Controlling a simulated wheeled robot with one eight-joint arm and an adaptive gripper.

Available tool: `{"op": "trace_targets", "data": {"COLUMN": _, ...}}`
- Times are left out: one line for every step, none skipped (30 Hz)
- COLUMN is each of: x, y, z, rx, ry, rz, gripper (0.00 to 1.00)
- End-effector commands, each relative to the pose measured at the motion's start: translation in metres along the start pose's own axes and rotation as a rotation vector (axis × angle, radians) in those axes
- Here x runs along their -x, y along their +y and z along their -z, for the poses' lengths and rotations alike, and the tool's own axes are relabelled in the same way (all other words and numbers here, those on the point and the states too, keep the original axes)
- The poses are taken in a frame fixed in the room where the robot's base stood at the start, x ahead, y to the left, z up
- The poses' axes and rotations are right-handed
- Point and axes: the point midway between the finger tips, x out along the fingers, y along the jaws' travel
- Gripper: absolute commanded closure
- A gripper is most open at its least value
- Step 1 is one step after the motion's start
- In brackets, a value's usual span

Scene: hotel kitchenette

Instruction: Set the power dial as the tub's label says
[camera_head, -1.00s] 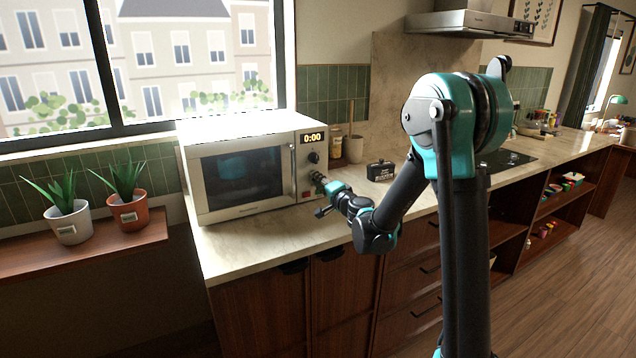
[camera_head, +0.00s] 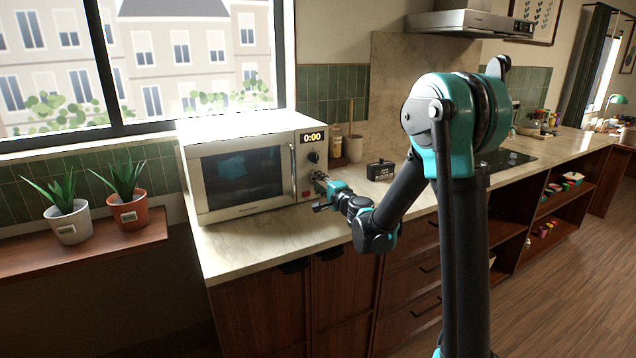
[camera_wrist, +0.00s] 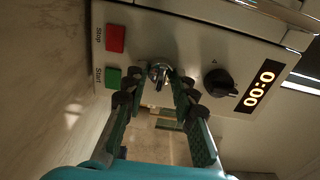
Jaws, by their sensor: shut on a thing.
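The white microwave (camera_head: 245,212) stands on the counter with its door closed and its display (camera_head: 313,138) reading 0:00. In the head view, my gripper (camera_head: 319,178) is at the control panel. A bluish shape (camera_head: 232,166) shows dimly through the door window. No tub label is readable.
Red Stop (camera_wrist: 115,39) and green Start (camera_wrist: 113,78) buttons sit close to the fingers. A small black box (camera_head: 380,170) and a utensil crock (camera_head: 353,149) stand right of the microwave. Two potted plants (camera_head: 128,212) are on the left shelf. The front counter is clear.

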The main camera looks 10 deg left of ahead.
Motion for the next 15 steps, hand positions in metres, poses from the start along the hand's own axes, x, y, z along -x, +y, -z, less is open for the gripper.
{"op": "trace_targets", "data": {"x": 0.0007, "y": 0.0004, "z": 0.0005, "rx": 0.001, "ry": 0.001, "rz": 0.000, "gripper": 1.00}}
{"op": "trace_targets", "data": {"x": 0.0007, "y": 0.0004, "z": 0.0005, "rx": 0.001, "ry": 0.001, "rz": 0.000, "gripper": 1.00}}
{"op": "trace_targets", "data": {"x": 0.0007, "y": 0.0004, "z": 0.0004, "rx": 0.001, "ry": 0.001, "rz": 0.000, "gripper": 0.71}}
{"op": "trace_targets", "data": {"x": 0.0007, "y": 0.0003, "z": 0.0004, "rx": 0.001, "ry": 0.001, "rz": 0.000, "gripper": 0.68}}
{"op": "trace_targets", "data": {"x": 0.0007, "y": 0.0003, "z": 0.0005, "rx": 0.001, "ry": 0.001, "rz": 0.000, "gripper": 0.64}}
{"op": "trace_targets", "data": {"x": 0.0006, "y": 0.0003, "z": 0.0004, "rx": 0.001, "ry": 0.001, "rz": 0.000, "gripper": 0.59}}
{"op": "trace_targets", "data": {"x": 0.0006, "y": 0.0003, "z": 0.0004, "rx": 0.001, "ry": 0.001, "rz": 0.000, "gripper": 0.55}}
{"op": "trace_targets", "data": {"x": 0.0005, "y": 0.0002, "z": 0.0003, "rx": 0.001, "ry": 0.001, "rz": 0.000, "gripper": 0.53}}
{"op": "trace_targets", "data": {"x": 0.0004, "y": 0.0002, "z": 0.0003, "rx": 0.001, "ry": 0.001, "rz": 0.000, "gripper": 0.53}}
{"op": "trace_targets", "data": {"x": 0.0004, "y": 0.0002, "z": 0.0003, "rx": 0.001, "ry": 0.001, "rz": 0.000, "gripper": 0.53}}
{"op": "trace_targets", "data": {"x": 0.0004, "y": 0.0002, "z": 0.0002, "rx": 0.001, "ry": 0.001, "rz": 0.000, "gripper": 0.53}}
{"op": "trace_targets", "data": {"x": 0.0003, "y": 0.0002, "z": 0.0002, "rx": 0.001, "ry": 0.001, "rz": 0.000, "gripper": 0.53}}
{"op": "trace_targets", "data": {"x": 0.0003, "y": 0.0001, "z": 0.0001, "rx": 0.001, "ry": 0.000, "rz": 0.000, "gripper": 0.53}}
{"op": "trace_targets", "data": {"x": 0.0003, "y": 0.0001, "z": 0.0002, "rx": 0.001, "ry": 0.000, "rz": 0.000, "gripper": 0.53}}
{"op": "trace_targets", "data": {"x": 0.0004, "y": 0.0001, "z": 0.0001, "rx": 0.001, "ry": 0.000, "rz": 0.000, "gripper": 0.53}}
